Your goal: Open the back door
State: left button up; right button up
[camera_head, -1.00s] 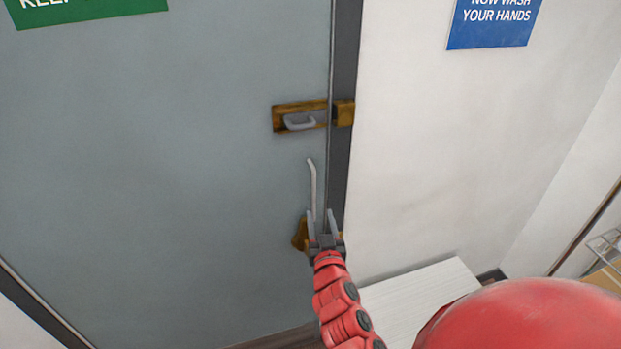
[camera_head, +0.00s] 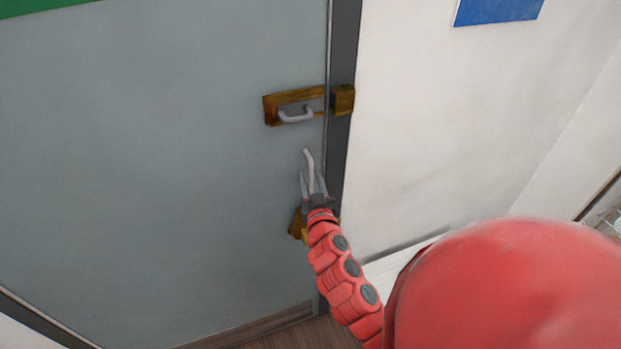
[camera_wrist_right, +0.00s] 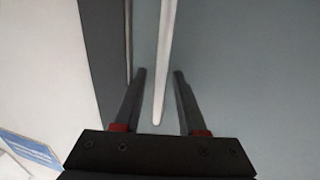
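The grey-blue back door (camera_head: 150,170) fills the left of the head view and looks shut against its dark frame (camera_head: 344,45). A pale, slim bar handle (camera_head: 309,160) stands out near the door's right edge, above a brass-coloured piece (camera_head: 296,224) partly hidden by my gripper. My right gripper (camera_head: 313,182) is open, with one finger on each side of the bar. In the right wrist view the bar (camera_wrist_right: 165,50) runs down between the two fingers (camera_wrist_right: 160,75), with gaps on both sides. My left gripper is not in view.
A brass latch plate with a grey pull (camera_head: 296,114) sits above the bar, beside a brass block (camera_head: 342,99) on the frame. A white wall (camera_head: 440,110) with a blue sign (camera_head: 498,10) is at right. A low white surface (camera_head: 400,262) stands below it.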

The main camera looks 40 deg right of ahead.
jog(key=shift+w, duration=0.1)
grip_shut()
dwell(1.1)
